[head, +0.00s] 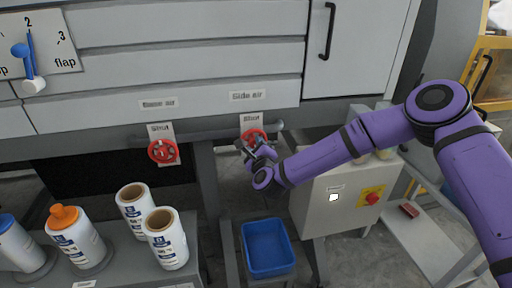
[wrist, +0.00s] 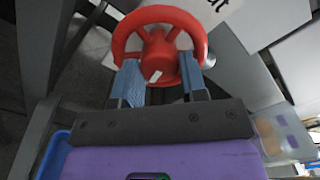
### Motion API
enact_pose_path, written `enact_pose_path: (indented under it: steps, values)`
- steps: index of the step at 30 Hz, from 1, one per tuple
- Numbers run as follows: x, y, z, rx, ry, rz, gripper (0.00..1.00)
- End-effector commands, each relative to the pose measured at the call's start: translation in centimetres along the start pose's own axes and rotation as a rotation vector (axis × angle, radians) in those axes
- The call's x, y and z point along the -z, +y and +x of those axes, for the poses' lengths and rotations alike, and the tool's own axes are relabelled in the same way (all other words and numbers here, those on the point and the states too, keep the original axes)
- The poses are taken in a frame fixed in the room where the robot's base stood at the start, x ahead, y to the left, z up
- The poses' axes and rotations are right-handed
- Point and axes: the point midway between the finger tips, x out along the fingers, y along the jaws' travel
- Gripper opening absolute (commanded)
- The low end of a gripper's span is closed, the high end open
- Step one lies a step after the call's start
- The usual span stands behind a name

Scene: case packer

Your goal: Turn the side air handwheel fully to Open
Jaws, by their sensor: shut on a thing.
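The side air handwheel (head: 254,133) is small and red, below the "Side air" label (head: 248,95), and partly hidden by my gripper (head: 257,149) in the head view. The plate behind it reads "Shut". In the wrist view the red wheel (wrist: 160,14) fills the upper middle, with its hub and a white mark facing me. My gripper (wrist: 161,78) is shut on the wheel, one blue finger on each side of the hub, overlapping the lower rim. How far the wheel is turned cannot be told.
A like red handwheel (head: 163,151) sits to the left under "Base air". A blue bin (head: 268,248) stands below. A grey box with a red button (head: 372,196) is to the right. Bottles and rolls stand on a bench (head: 205,262) at lower left.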

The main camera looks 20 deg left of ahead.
Motion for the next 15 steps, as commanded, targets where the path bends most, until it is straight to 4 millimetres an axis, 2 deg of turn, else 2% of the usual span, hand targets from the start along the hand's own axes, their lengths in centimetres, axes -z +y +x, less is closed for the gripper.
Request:
enact_pose_path:
  steps: [6,15]
  values:
    - [0.18,0.15,-0.05,-0.002,0.003,0.130,0.16]
    - [0.11,0.16,-0.06,-0.002,0.002,0.215,0.16]
